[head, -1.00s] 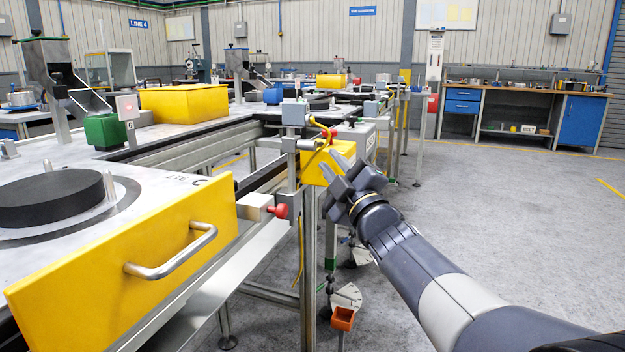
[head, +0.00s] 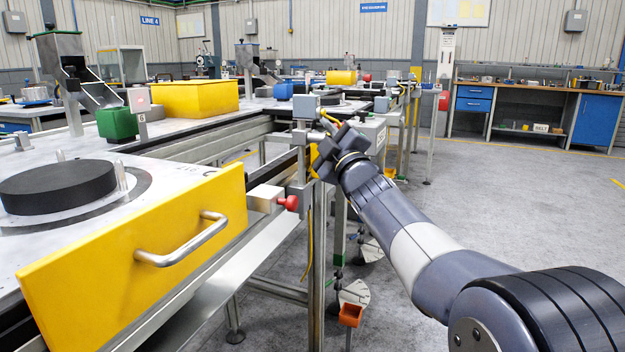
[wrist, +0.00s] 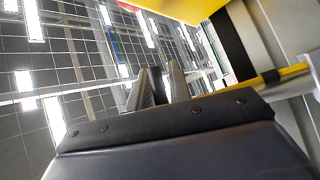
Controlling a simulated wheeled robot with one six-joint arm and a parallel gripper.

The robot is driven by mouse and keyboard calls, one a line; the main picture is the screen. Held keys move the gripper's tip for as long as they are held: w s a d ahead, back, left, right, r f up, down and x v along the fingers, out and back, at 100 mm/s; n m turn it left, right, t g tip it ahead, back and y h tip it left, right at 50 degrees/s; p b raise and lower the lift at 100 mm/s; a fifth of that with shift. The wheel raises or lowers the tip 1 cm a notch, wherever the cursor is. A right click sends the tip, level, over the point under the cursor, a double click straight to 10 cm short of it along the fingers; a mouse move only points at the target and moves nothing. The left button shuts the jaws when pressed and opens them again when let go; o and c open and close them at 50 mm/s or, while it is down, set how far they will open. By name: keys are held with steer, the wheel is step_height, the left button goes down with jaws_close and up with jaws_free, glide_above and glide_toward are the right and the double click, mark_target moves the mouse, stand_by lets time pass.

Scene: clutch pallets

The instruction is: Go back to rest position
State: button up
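My gripper (head: 322,150) is in the middle of the head view, at the end of my outstretched arm. It is in front of a yellow box and a grey post fitting at the line's edge, which it partly hides. I cannot tell whether it touches them. In the wrist view my two fingers (wrist: 163,85) stand close together, with no object visible between them. Whether they are fully shut is not clear.
A pallet line with a yellow handled panel (head: 140,262) and a black disc (head: 58,186) fills the left. A red knob (head: 291,203) sticks out near my gripper. Open floor (head: 520,200) lies to the right.

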steer(key=shift+s, duration=0.1)
steer(key=p+v, duration=0.1)
steer(key=v, duration=1)
steer(key=shift+m+g+h, duration=0.5)
steer(key=shift+m+h, duration=0.3)
steer(key=shift+m, duration=0.1)
steer(key=p+x, duration=0.1)
steer(key=x, duration=0.2)
steer(key=p+x, duration=0.1)
steer(key=x, duration=0.3)
steer(key=r+p+x, duration=0.1)
steer(key=x, duration=0.3)
steer(key=shift+s+a, duration=0.15)
steer(key=shift+s, duration=0.1)
